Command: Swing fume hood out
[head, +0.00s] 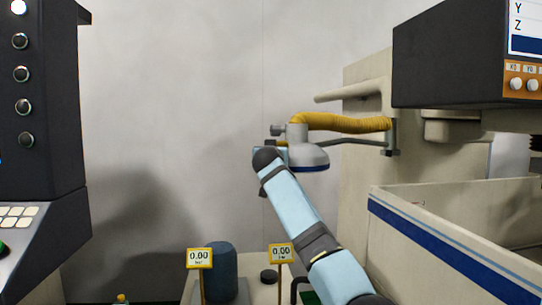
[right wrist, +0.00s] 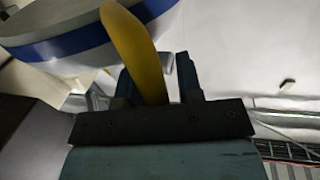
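The fume hood (head: 308,157) is a grey, rounded hood with a blue lower band, hung on a dark swing arm (head: 355,142) with a yellow ribbed hose (head: 345,122). In the right wrist view the hood (right wrist: 85,40) is at the upper left. A yellow handle (right wrist: 138,50) reaches from it down between the fingers of my right gripper (right wrist: 158,85). The fingers stand apart, with a gap visible between the handle and the right-hand finger. In the head view my right gripper (head: 272,150) is at the hood's left side, mostly hidden behind my wrist. My left gripper is out of view.
A dark control cabinet (head: 40,110) stands at the left. The machine's pale tank (head: 440,240) with a blue stripe and a dark display box (head: 450,60) are at the right. Two yellow gauges (head: 200,258) and a blue cylinder (head: 222,268) are below. Bare wall lies left of the hood.

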